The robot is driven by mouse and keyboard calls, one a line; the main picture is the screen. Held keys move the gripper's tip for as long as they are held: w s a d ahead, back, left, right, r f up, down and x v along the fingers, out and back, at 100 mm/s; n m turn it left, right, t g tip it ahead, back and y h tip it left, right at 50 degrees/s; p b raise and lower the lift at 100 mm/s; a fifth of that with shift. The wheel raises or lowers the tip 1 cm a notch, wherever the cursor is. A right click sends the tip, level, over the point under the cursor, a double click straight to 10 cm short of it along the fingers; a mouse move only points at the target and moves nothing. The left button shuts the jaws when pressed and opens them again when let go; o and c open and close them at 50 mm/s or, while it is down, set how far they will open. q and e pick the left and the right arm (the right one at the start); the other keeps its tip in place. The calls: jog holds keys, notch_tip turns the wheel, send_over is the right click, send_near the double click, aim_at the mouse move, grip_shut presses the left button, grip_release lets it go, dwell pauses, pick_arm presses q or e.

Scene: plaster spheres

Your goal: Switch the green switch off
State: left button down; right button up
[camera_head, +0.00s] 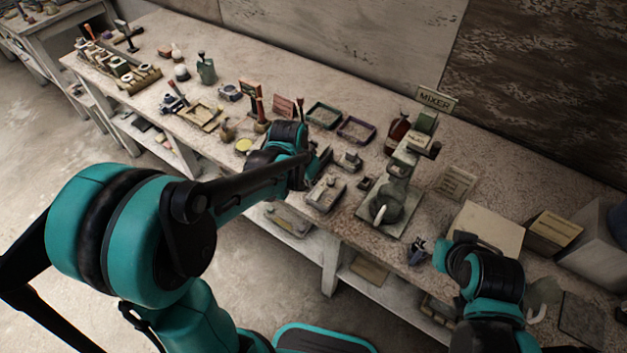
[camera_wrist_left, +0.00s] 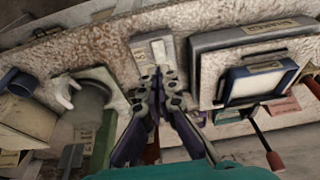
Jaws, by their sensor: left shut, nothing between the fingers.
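My left gripper (camera_head: 322,160) is over the table left of the mixer. In the left wrist view its fingers (camera_wrist_left: 163,78) are together and empty, with the tips close to the box's edge; contact cannot be told. My right gripper (camera_head: 417,250) is low near the table's front edge, its fingers too small to read.
The mixer (camera_head: 424,122) with its bowl stands right of my left gripper. Dark-rimmed trays (camera_head: 356,130) and a brown bottle (camera_head: 397,134) are behind. A pale block (camera_head: 486,228) is at the right.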

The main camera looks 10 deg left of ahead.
pick_arm(q)
jog(key=v, duration=0.2)
jog(key=s+p+v, duration=0.1)
jog(key=v, duration=0.2)
jog(key=shift+s+a, duration=0.1)
jog(key=shift+a, duration=0.1)
dwell(0.3)
jog(key=s+a+n+t+y+b, duration=0.1)
jog(key=s+n+t+b, duration=0.2)
jog(key=s, duration=0.9)
jog(key=shift+s+a+r+n+t+b, duration=0.4)
jog(key=shift+n+b, duration=0.1)
jog(key=shift+b, duration=0.5)
jog(key=shift+w, duration=0.15)
